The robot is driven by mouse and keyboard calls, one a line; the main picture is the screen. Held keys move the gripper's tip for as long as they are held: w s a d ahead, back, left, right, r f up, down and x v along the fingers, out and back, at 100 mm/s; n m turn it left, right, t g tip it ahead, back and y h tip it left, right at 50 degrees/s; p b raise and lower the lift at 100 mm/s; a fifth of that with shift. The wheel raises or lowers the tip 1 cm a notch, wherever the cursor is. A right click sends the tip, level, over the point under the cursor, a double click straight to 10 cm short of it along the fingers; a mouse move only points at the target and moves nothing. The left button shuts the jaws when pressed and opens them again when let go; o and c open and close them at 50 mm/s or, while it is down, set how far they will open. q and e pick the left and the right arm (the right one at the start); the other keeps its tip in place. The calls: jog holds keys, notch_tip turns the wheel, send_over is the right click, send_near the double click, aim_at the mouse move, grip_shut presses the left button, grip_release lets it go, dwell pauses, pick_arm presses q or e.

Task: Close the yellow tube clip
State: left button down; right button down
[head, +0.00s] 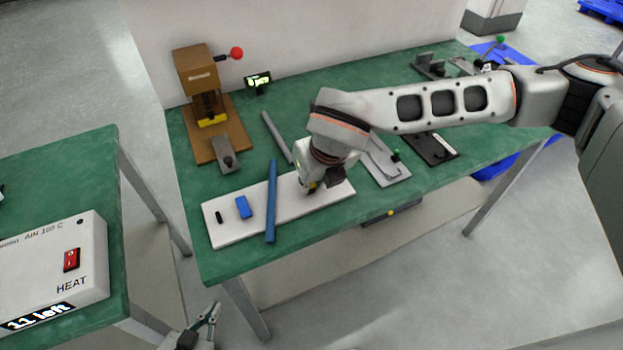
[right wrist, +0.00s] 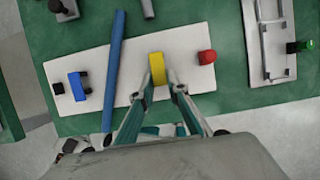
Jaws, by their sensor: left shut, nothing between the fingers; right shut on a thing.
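The yellow tube clip (right wrist: 158,70) shows in the right wrist view, on the white board (right wrist: 130,55). My right gripper (right wrist: 160,84) is shut on it, one fingertip at each side. In the head view my right gripper (head: 312,186) comes down over the right part of the white board (head: 230,232) and mostly hides the clip. A blue clip (head: 243,207) sits on the board's left part, with a small black piece beside it. A blue tube (head: 271,200) lies across the board between the clips. My left gripper (head: 210,320) is low at the bottom, off the table, shut and empty.
A grey tube (head: 277,137) lies behind the board. A brown press (head: 195,75) with a red ball lever stands at the back left. A white HEAT box (head: 50,265) is on the left table.

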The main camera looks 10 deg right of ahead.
jog(key=c, duration=2)
grip_release()
jog(key=shift+o, duration=0.2)
jog(key=shift+r, duration=0.1)
jog(key=v, duration=1.2)
jog(key=shift+d, duration=0.1)
